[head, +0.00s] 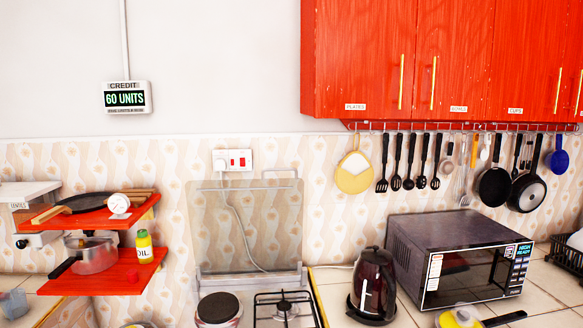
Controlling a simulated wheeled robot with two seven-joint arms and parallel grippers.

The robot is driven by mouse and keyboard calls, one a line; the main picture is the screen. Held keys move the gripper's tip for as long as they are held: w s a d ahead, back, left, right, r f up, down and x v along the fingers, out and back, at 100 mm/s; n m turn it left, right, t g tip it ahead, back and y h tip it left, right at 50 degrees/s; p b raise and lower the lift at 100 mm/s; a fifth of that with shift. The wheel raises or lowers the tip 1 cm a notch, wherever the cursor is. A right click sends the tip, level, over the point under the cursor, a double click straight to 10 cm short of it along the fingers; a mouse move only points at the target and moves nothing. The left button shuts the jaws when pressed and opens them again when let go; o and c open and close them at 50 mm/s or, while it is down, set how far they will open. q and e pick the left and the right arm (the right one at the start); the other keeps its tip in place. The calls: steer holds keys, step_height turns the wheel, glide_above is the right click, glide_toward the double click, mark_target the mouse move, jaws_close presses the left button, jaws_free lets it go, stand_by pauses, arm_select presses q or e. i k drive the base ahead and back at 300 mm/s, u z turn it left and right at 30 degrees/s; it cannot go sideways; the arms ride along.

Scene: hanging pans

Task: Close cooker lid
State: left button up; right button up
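The cooker lid (208,232) is a see-through glass panel at the lower middle of the head view. It stands upright, raised against the tiled wall, with a handle (281,171) at its top right edge. A hinge strip (250,279) runs along its bottom. The cooker top (247,319) is in front of it, with a dark round hotplate (218,308) on the left and a gas burner with a black grate (285,305) on the right. The cooker's front is cut off by the picture's lower edge. Neither of my grippers is in view.
Red shelves (128,271) with pans and an oil bottle (144,246) stand left of the lid. A dark kettle (374,285) and a microwave (455,260) stand on the right counter. Pans and utensils hang above them, under red cabinets (450,60).

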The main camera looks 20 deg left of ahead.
mark_target(300, 264)
steer(key=i, duration=0.4)
steer(key=u, duration=0.9)
